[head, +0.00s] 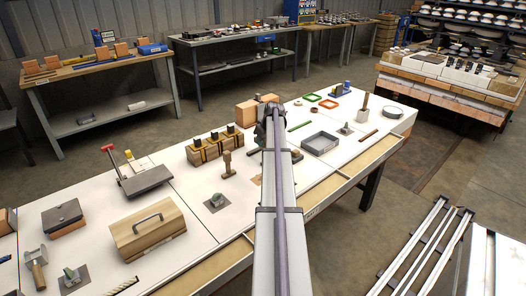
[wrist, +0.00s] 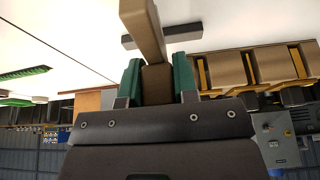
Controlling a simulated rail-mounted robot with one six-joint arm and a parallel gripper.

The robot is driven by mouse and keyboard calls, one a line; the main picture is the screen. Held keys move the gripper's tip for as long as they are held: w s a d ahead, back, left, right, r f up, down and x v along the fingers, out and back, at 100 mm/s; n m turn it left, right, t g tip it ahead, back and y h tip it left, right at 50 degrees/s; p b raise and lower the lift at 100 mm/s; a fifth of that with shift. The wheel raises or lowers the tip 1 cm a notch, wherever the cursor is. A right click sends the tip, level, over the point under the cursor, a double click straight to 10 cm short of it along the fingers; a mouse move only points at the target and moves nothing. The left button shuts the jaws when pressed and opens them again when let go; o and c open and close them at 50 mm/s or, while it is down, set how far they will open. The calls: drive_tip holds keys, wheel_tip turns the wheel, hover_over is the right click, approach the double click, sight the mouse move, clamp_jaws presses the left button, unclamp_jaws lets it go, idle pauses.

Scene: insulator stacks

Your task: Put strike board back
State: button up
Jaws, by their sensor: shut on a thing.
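In the wrist view my gripper (wrist: 158,68) has its two green fingers closed on a brown block-like grip. A pale wooden bar (wrist: 142,28) joins this grip and runs up out of the top of the picture; the held piece appears to be the strike board, though its full shape is cut off. A dark grey flat bar (wrist: 180,34) lies on the white table behind it. I cannot tell whether the held piece touches the table or that bar. In the head view my arm hides most of the gripper and the held piece.
The white table (head: 172,232) carries a wooden box with a handle (head: 147,229), a row of wooden moulds (head: 214,147), a wooden mallet-like tool (head: 228,164) and a grey tray (head: 320,143). The moulds also show at right in the wrist view (wrist: 252,67). Bare tabletop lies between items.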

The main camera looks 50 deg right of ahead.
drive_tip(key=shift+f+b, duration=0.9)
drive_tip(key=shift+f, duration=0.75)
drive_tip(key=o, duration=1)
drive_tip(key=p+v, duration=1.2)
drive_tip(key=v, duration=0.1)
drive_tip(key=shift+w+r, duration=0.1)
drive_tip(key=shift+w, duration=0.1)
